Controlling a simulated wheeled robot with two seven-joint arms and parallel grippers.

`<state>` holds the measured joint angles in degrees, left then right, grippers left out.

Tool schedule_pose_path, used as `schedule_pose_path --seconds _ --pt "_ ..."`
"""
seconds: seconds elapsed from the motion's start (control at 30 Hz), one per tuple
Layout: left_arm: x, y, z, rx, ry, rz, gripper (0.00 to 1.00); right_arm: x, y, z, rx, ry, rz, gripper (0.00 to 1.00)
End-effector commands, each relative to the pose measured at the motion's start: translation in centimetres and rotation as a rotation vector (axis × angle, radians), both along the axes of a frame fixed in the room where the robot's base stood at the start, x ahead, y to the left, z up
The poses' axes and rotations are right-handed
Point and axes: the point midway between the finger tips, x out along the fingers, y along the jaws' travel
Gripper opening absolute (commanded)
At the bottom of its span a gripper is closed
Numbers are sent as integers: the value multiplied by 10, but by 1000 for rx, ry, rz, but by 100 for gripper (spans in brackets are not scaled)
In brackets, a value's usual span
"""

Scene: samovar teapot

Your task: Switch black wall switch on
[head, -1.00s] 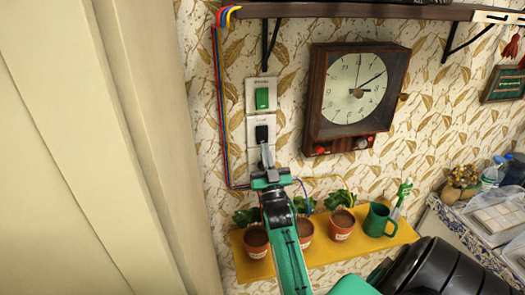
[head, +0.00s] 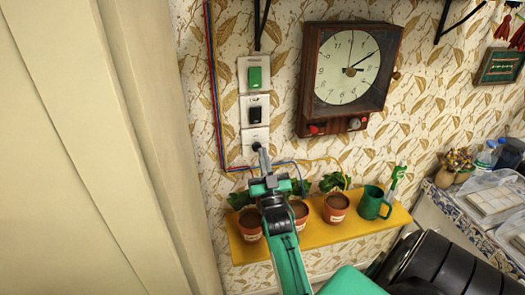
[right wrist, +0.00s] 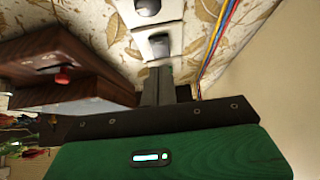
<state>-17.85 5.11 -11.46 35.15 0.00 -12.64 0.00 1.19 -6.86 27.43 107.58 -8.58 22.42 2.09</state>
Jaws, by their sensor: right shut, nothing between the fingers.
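The black wall switch (head: 255,115) is on a white plate, below a green switch (head: 254,77) and above a third plate with a dark round fitting (head: 256,146). It is fully uncovered in the head view; I cannot tell which way it is set. My right gripper (head: 263,158) is shut and empty. Its tips are below the black switch, in front of the lowest plate's bottom part; I cannot tell whether they touch it. The right wrist view shows the closed fingers (right wrist: 157,86) pointing at white plates with dark fittings. My left gripper is not in view.
A wooden clock (head: 350,78) hangs right of the switches. Coloured cables (head: 214,100) run down on their left. A yellow shelf (head: 318,238) with potted plants and a green mug (head: 373,203) is below, behind my right arm. A cream panel (head: 90,150) fills the left.

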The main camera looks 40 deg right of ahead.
Motion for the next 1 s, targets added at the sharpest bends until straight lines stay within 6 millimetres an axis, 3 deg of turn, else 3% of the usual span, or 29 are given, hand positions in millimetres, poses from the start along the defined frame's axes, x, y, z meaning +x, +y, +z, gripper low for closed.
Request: schedule_pose_path --seconds 0.03,0.23,0.53,1.0 --pt "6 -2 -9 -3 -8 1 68 -6 3 -14 1 3 0 0" --pt "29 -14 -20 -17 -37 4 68 -22 12 -34 0 1 -1 0" --pt "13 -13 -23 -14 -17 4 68 -27 15 -39 -1 0 -1 0" --pt "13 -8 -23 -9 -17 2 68 -27 15 -39 0 2 1 0"
